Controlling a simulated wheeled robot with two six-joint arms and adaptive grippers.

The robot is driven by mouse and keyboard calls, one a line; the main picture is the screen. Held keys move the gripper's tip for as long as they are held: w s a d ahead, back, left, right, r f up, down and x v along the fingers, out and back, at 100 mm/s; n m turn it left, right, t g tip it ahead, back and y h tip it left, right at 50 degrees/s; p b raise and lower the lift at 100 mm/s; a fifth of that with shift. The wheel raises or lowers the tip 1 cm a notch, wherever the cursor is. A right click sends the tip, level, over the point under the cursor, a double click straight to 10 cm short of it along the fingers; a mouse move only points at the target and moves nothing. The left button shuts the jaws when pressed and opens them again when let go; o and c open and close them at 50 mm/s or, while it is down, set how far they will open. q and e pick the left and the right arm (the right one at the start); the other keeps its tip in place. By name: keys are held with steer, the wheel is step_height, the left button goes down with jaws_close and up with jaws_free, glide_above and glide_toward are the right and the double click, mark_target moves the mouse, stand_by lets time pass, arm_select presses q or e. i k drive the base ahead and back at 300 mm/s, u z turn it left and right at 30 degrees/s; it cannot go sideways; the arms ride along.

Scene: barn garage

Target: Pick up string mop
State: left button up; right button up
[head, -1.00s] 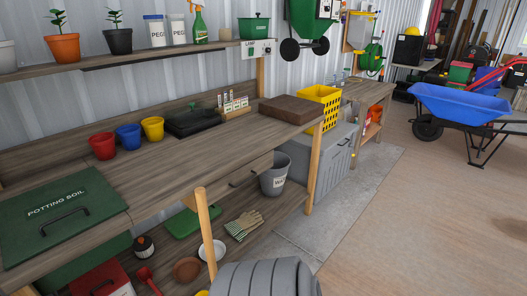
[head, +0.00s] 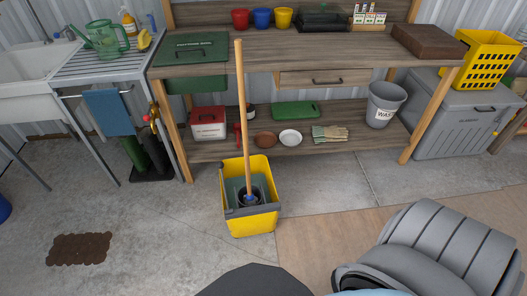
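The string mop (head: 241,120) stands nearly upright in a yellow mop bucket (head: 249,221) on the floor in front of the workbench. Its long wooden handle rises past the bench's front edge, and its top overlaps the bench top in the head view. A blue fitting shows at the handle's lower end. The mop's strings are hidden inside the bucket and its dark wringer. Neither of my grippers is in view. A grey segmented part, seemingly my arm, fills the lower right.
The wooden workbench (head: 350,48) stands behind the bucket, with a red box (head: 208,122) and a waste bin (head: 384,104) on its lower shelf. A metal sink table (head: 105,66) stands left. A brown mat (head: 79,249) lies at lower left. Floor around the bucket is clear.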

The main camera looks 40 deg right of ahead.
mark_target(249, 199)
steer(key=z, duration=1.1)
steer(key=i, duration=0.35)
steer(key=k, duration=0.35)
steer(key=z, duration=1.95)
steer(key=i, duration=1.6)
steer(key=u, duration=1.95)
